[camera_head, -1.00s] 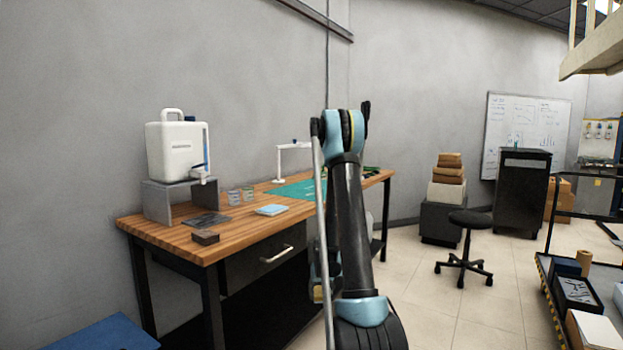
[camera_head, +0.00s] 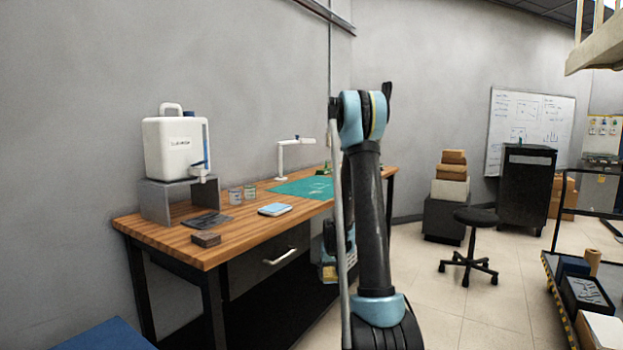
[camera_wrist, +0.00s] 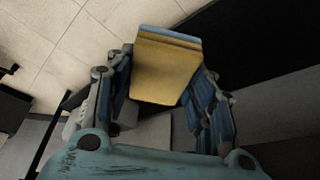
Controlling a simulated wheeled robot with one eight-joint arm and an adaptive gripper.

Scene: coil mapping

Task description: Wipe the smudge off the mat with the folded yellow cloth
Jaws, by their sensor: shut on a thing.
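My gripper (camera_wrist: 160,85) is shut on the folded yellow cloth (camera_wrist: 165,72) in the wrist view, with the cloth between its blue-padded fingers. The cloth has a blue layer along its far edge.
On the bench (camera_head: 245,232) stand a white jug (camera_head: 175,147) on a grey riser, two small jars (camera_head: 242,194), a light blue pad (camera_head: 275,209), a small brown block (camera_head: 206,239) and a white lamp (camera_head: 282,160). A black stool (camera_head: 474,217) stands on open floor at right.

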